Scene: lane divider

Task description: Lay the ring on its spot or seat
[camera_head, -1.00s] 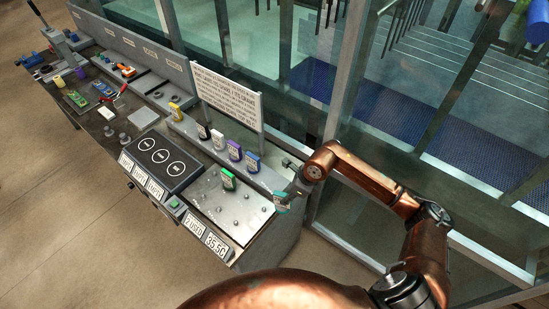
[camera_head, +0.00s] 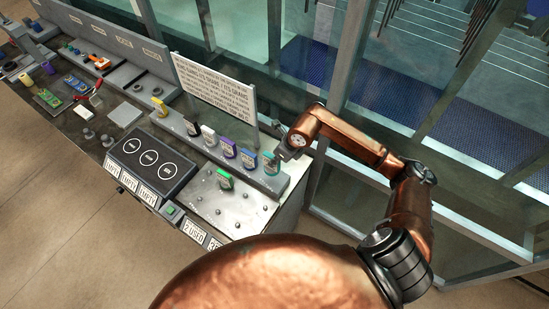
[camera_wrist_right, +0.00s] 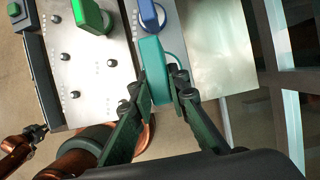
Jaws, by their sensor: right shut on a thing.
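My right gripper (camera_head: 288,152) is shut on a teal piece (camera_head: 270,165) with a rounded outline at the right end of a grey ledge (camera_head: 215,150). In the right wrist view, the teal piece (camera_wrist_right: 155,70) stands between the fingers (camera_wrist_right: 160,100), close beside a blue piece (camera_wrist_right: 150,15). I cannot tell whether it touches the ledge. I cannot single out a ring by shape. A green piece (camera_head: 225,180) stands on the metal plate (camera_head: 235,208). A dark gripper (camera_wrist_right: 36,132), probably my left, shows small in the wrist view; its fingers are unclear.
Yellow, black, white, purple (camera_head: 228,147) and blue (camera_head: 249,160) pieces stand along the ledge. A printed sign (camera_head: 215,88) rises behind it. A black panel with three circles (camera_head: 150,160) lies left of the plate. Glass framing borders the bench's right side.

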